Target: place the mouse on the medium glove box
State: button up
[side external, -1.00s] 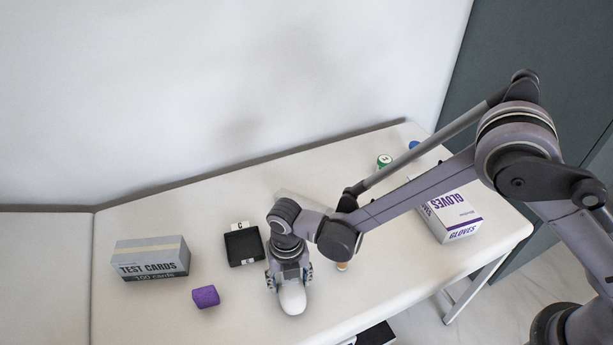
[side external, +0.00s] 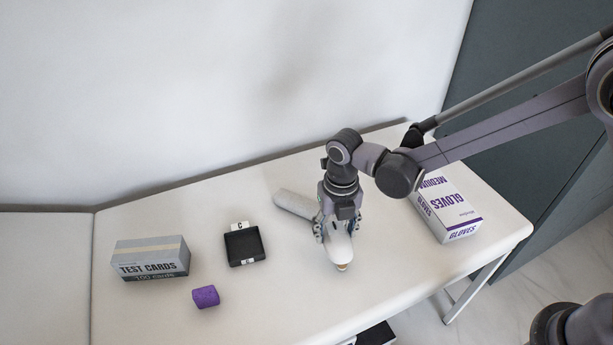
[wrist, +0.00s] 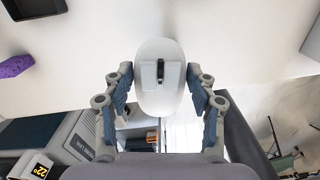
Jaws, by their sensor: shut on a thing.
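The white mouse (side external: 338,246) is held in my gripper (side external: 337,230), which is shut on its sides. In the wrist view the mouse (wrist: 160,75) sits between the two fingers of my gripper (wrist: 160,88), its dark scroll wheel in sight. My gripper points down over the middle of the table. The medium glove box (side external: 445,212), white with purple lettering, lies to the right of my gripper, near the table's right end. Part of its far end is behind my arm. The mouse is apart from the box.
A black tray (side external: 244,246), a purple block (side external: 206,296) and a grey test cards box (side external: 151,258) stand on the left of the white table (side external: 300,300). A pale grey long object (side external: 296,203) lies just behind my gripper. Bare table lies between gripper and glove box.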

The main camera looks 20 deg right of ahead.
jog(key=w+d+r+m, duration=0.2)
jog(key=d+m, duration=0.2)
jog(key=d, duration=0.7)
jog(key=w+d+r+m, duration=0.1)
jog(key=d+m, duration=0.2)
jog(key=d, duration=0.8)
jog(key=s+d+r+m, duration=0.2)
jog(key=s+d+m, duration=0.25)
jog(key=d, duration=0.65)
jog(key=s+d+r+m, duration=0.2)
jog(key=s+d+m, duration=0.25)
jog(key=d, duration=0.75)
send_over(448, 195)
notch_tip(448, 195, down, 7)
jog(key=shift+d+f, duration=0.1)
jog(key=shift+f, duration=2.15)
